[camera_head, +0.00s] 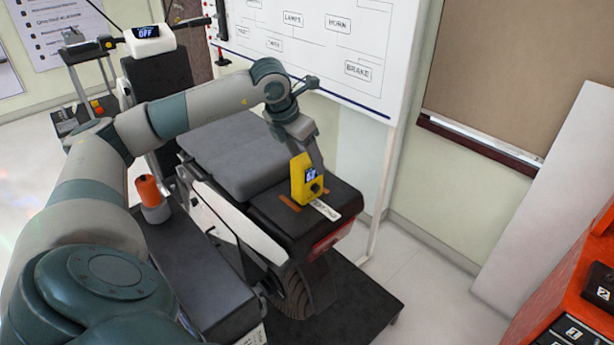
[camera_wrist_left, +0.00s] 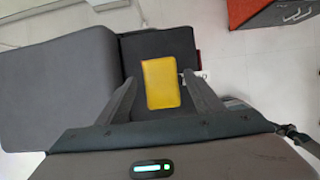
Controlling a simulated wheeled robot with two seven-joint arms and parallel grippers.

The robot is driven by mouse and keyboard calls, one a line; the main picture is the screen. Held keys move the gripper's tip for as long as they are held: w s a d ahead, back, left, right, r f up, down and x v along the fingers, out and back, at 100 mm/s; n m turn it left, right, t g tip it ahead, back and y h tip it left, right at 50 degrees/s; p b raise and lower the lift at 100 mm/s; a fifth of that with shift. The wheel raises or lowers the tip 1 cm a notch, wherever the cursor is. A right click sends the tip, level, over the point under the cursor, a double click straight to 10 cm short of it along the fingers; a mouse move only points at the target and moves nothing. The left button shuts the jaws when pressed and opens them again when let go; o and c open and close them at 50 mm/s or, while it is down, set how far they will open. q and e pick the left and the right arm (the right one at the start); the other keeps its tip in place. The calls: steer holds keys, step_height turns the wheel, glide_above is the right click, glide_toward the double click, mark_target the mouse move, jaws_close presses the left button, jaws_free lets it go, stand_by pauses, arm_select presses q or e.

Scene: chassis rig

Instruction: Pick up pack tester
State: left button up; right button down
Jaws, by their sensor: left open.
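The pack tester (camera_head: 306,180) is a yellow box with a small lit display and a dark knob. It stands upright on the black rear deck (camera_head: 335,203) of the scooter-like chassis, beside a white label. My left gripper (camera_head: 312,150) comes down over it from above, partly hidden behind it. In the left wrist view, the tester's yellow top (camera_wrist_left: 162,83) lies between the two open fingers of my left gripper (camera_wrist_left: 160,92). Gaps show between the fingers and the tester. My right gripper is in neither view.
A grey seat (camera_head: 235,150) lies left of the tester. An orange-topped cylinder (camera_head: 150,192) stands on a dark surface nearer me. A whiteboard (camera_head: 330,40) stands behind the chassis. An orange cabinet (camera_head: 575,300) is at the lower right, with clear floor between.

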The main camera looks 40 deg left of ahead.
arm_select(q)
steer(key=shift+w+d+f+p, duration=0.1)
steer(key=shift+w+f+p, duration=0.1)
steer(key=shift+f+p, duration=0.5)
steer(key=shift+p+x, duration=1.05)
steer(key=shift+x, duration=0.2)
steer(key=shift+w+f, duration=0.2)
steer(key=shift+f, duration=0.4)
steer(key=c, duration=1.4)
steer(key=shift+r, duration=0.15)
steer(key=shift+c, duration=0.2)
